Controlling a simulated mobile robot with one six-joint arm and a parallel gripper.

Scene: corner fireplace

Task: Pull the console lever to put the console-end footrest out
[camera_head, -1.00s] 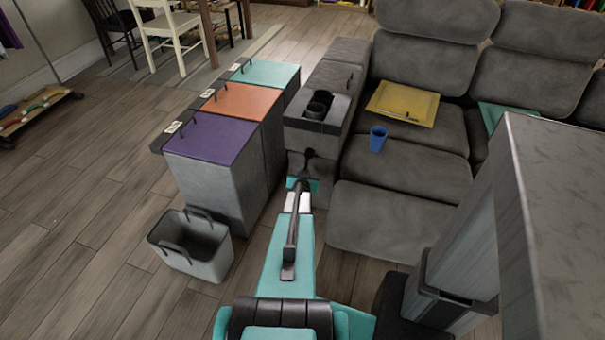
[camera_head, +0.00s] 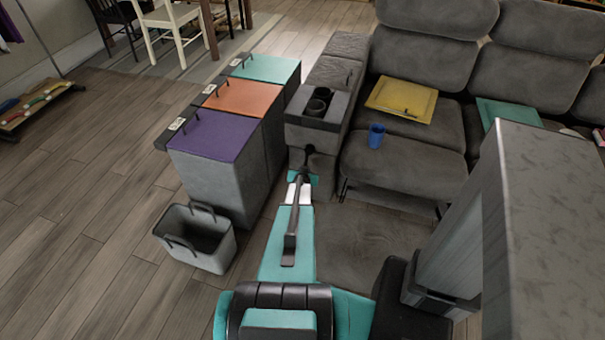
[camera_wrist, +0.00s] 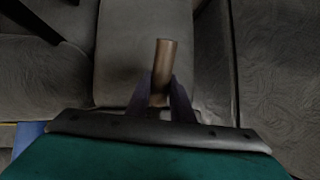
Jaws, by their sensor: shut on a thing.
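The grey console (camera_head: 333,108) with two cup holders stands at the left end of the grey sofa. My gripper (camera_head: 306,168) is at the console's front face, below the cup holders. In the wrist view my gripper (camera_wrist: 161,88) is shut on a brown cylindrical lever handle (camera_wrist: 165,62). The lever's base is mostly hidden by my arm in the head view. The console-end footrest (camera_head: 365,245) is a grey padded panel standing out in front of the seat, low and partly behind my arm. Dark metal struts show in the gap under the seat (camera_head: 400,160).
A blue cup (camera_head: 376,136) and a yellow flat item (camera_head: 402,100) are on the seat. Bins with purple (camera_head: 212,137), orange and teal lids stand left of the console, across a narrow gap. A grey basket (camera_head: 215,252) stands on the floor. Open floor lies further left.

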